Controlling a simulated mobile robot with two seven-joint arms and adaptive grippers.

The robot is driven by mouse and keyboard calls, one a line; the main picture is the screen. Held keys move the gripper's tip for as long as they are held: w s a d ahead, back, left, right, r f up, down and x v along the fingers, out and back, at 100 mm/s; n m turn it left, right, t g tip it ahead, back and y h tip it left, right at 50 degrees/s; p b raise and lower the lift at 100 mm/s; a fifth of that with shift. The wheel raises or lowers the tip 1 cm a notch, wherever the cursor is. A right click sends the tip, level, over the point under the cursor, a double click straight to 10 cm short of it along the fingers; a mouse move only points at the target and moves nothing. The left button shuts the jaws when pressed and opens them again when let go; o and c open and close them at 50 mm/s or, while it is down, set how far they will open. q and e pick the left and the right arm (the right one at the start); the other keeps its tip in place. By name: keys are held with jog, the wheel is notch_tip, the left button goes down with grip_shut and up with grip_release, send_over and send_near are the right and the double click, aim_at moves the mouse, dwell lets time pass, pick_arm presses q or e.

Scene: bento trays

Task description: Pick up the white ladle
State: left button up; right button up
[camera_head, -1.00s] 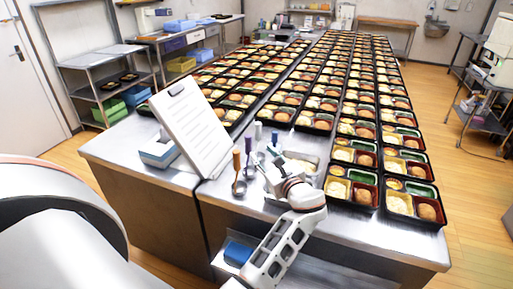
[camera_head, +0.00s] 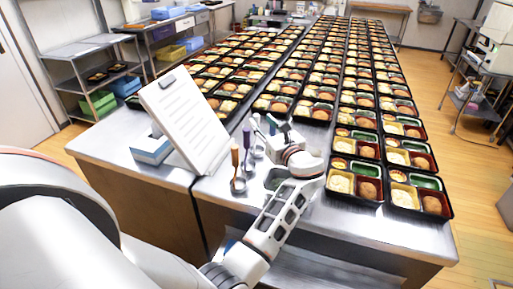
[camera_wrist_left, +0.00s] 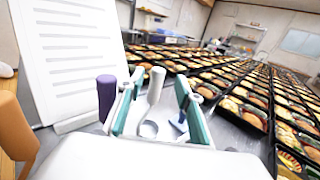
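The white ladle (camera_wrist_left: 155,88) stands upright with its pale handle between the two fingers of my left gripper (camera_wrist_left: 157,105) in the left wrist view. The teal-lined fingers are apart, with a visible gap on each side of the handle. In the head view my left gripper (camera_head: 272,136) is among the utensils at the table's near end. The white ladle's handle (camera_head: 257,128) shows there just left of the fingers. A purple-handled ladle (camera_wrist_left: 106,92) stands left of the gripper, and an orange-handled one (camera_wrist_left: 12,128) is farther left. My right gripper is not in view.
A white clipboard sheet (camera_head: 186,118) leans on a stand left of the ladles. A small blue-and-white box (camera_head: 152,150) sits behind it. Rows of filled bento trays (camera_head: 356,183) cover the table to the right and beyond.

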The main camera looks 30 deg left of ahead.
aim_at(258, 118)
pick_arm(q)
jog(key=b+x, duration=0.1)
jog(key=x, duration=0.1)
jog(key=b+x, duration=0.1)
jog(key=x, duration=0.2)
jog(key=shift+s+f, duration=0.15)
jog(key=shift+f, duration=0.1)
jog(key=shift+r, duration=0.1)
grip_shut()
jog(key=shift+r, duration=0.15)
